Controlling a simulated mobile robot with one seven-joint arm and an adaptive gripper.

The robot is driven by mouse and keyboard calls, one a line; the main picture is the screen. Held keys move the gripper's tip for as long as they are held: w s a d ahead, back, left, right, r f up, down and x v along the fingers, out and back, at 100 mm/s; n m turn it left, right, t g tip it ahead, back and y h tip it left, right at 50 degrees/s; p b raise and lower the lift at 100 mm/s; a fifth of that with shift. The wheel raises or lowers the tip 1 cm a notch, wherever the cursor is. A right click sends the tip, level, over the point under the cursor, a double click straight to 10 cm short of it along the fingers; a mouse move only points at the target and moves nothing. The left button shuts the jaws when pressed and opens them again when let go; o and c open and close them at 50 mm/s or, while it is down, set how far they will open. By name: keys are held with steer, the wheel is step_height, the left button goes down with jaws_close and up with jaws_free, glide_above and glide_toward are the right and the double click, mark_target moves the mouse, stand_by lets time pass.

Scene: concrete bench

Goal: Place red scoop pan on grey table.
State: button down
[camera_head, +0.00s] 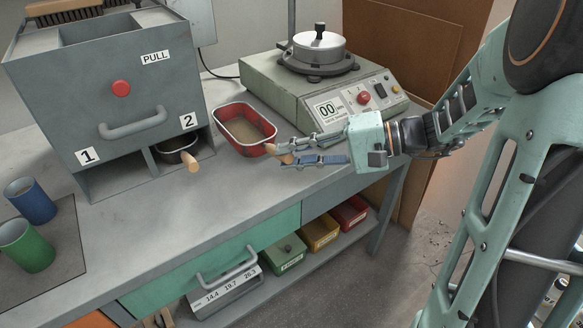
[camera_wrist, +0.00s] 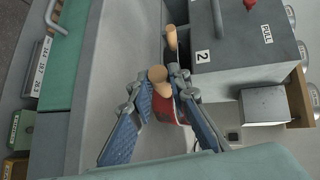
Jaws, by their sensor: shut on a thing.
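The red scoop pan (camera_head: 218,128) is an oblong red tray with a pale rim, a brownish inside and a wooden handle. It is level, over the grey table (camera_head: 200,210), between the grey cabinet and the green machine. I cannot tell for sure whether its base touches the table. My gripper (camera_head: 283,154) comes from the right and is shut on the pan's handle. In the wrist view, my fingers (camera_wrist: 166,80) close around the wooden handle (camera_wrist: 157,74), with a bit of red behind; most of the pan is hidden.
The grey cabinet (camera_head: 60,100) has a dark pan (camera_head: 172,147) in slot 2, its handle sticking out. The green machine (camera_head: 270,88) carries a lidded pot (camera_head: 320,50). Blue (camera_head: 32,198) and green (camera_head: 26,246) cups stand at left. The front middle of the table is clear.

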steer(key=shift+f+b, duration=0.35)
steer(key=shift+f, duration=1.2)
steer(key=c, duration=1.8)
jaws_free()
steer(key=shift+d+r, duration=0.1)
steer(key=shift+r, duration=0.1)
steer(key=p+v, duration=0.2)
steer(key=v, duration=0.9)
steer(key=shift+s+d, duration=0.1)
steer(key=shift+d, duration=0.3)
